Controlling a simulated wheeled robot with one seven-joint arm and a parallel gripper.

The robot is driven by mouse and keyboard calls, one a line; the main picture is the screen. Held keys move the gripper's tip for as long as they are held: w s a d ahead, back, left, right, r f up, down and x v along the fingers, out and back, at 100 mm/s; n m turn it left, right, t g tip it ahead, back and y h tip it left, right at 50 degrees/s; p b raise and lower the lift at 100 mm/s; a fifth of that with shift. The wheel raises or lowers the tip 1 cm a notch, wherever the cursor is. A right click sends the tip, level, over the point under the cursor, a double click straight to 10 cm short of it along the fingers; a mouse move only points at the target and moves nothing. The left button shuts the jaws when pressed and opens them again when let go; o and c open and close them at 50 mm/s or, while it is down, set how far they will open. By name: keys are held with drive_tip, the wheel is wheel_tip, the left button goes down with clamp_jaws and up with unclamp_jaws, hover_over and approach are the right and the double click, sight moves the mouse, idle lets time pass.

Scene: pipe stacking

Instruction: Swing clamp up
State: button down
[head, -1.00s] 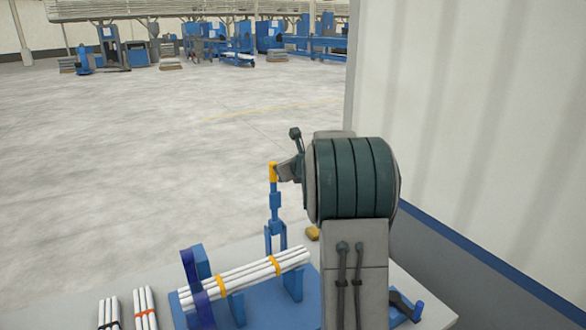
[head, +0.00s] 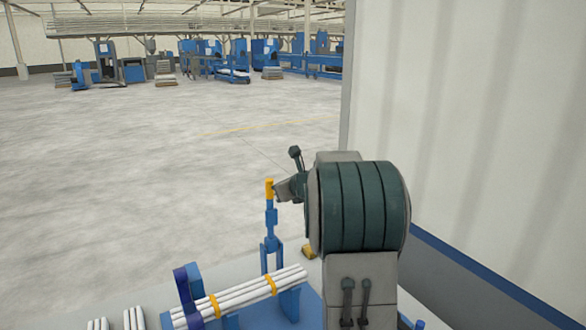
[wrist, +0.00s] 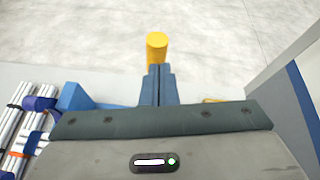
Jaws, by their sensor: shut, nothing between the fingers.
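The clamp stands upright in the head view, with a blue lever (head: 271,218) and a yellow grip (head: 269,188) at its top. Its fork-like lower part stands behind the pipe bundle. The yellow grip also shows in the wrist view (wrist: 157,46), just beyond my fingertips. My gripper (wrist: 160,67) is shut, its two fingers side by side with nothing between them. In the head view my gripper (head: 280,188) is right beside the yellow grip; whether they touch I cannot tell. A bundle of white pipes (head: 240,298) with yellow bands lies in the blue cradle (head: 289,304).
A dark blue strap (head: 186,292) stands up at the bundle's left. More white pipes (head: 133,319) lie at the lower left. A small yellow object (head: 309,251) lies behind my arm. A pale wall (head: 460,120) closes the right side. Open floor (head: 120,170) lies beyond the table.

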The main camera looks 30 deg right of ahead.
drive_tip(key=s+d+r+p, duration=0.1)
drive_tip(key=s+r, duration=0.3)
drive_tip(key=r, duration=0.5)
drive_tip(key=shift+s+d+r, duration=0.2)
drive_tip(key=shift+d+r, duration=0.2)
drive_tip(key=shift+a, duration=0.1)
drive_tip(key=s+a+f+n+g+y+b, duration=0.1)
drive_tip(key=s+a+f+n+g, duration=0.25)
drive_tip(key=s+a+n, duration=0.5)
drive_tip(key=s+a+f+n+g+y+b, duration=0.1)
drive_tip(key=s+a+f+n+g, duration=0.1)
drive_tip(key=s+a+f+n, duration=0.5)
drive_tip(key=s+a+f+n+g+h, duration=0.1)
drive_tip(key=s+a+f+n, duration=0.1)
drive_tip(key=s+n, duration=0.3)
drive_tip(key=s+a+f+n+g+h+b, duration=0.1)
drive_tip(key=s+a+f+n, duration=0.1)
drive_tip(key=s+f+n, duration=0.2)
drive_tip(key=s+a+f+n+g+h, duration=0.1)
drive_tip(key=s+a+f+n, duration=0.1)
drive_tip(key=s+n, duration=0.6)
drive_tip(key=s+f, duration=0.1)
drive_tip(key=s, duration=0.2)
drive_tip(key=shift+s+g, duration=0.15)
drive_tip(key=shift+g, duration=0.2)
